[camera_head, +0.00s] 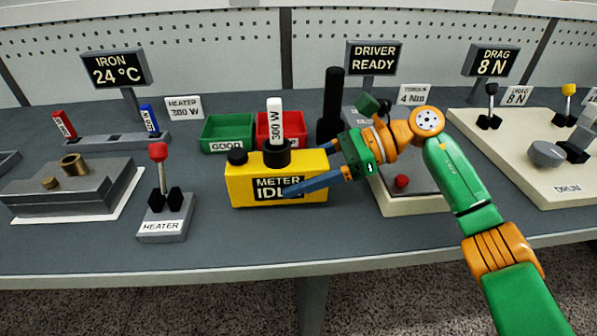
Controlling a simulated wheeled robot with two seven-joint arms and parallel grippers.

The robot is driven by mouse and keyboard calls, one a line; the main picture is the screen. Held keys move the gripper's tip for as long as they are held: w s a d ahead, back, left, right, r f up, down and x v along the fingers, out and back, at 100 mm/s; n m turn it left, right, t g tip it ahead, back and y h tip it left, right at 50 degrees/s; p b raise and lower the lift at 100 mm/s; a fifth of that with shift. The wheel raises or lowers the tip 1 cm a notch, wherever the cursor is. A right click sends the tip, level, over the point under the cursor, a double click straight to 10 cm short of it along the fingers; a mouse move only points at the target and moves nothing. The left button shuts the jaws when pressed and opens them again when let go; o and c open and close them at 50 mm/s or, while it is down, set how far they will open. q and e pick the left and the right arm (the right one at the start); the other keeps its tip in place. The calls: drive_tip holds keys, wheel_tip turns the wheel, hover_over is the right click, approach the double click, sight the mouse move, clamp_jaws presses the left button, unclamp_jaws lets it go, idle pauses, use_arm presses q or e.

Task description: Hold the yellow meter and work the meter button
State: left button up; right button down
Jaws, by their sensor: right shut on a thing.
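The yellow meter (243,187) stands on the bench left of centre, with a dark display reading METER IDLE. A black button or knob (237,156) is on its top left. A black socket (277,152) on its top holds a white upright piece marked 300 W (275,118). My right gripper (289,172) comes in from the right and is shut on the yellow meter, one blue finger across its front and the other behind its top edge. The front finger covers part of the display. My left gripper is not in view.
A heater lever with a red knob (158,153) stands left of the meter. Green (226,145) and red (262,143) bins sit behind it. A black upright driver (331,100) and its base are close to my right gripper. The bench front edge is clear.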

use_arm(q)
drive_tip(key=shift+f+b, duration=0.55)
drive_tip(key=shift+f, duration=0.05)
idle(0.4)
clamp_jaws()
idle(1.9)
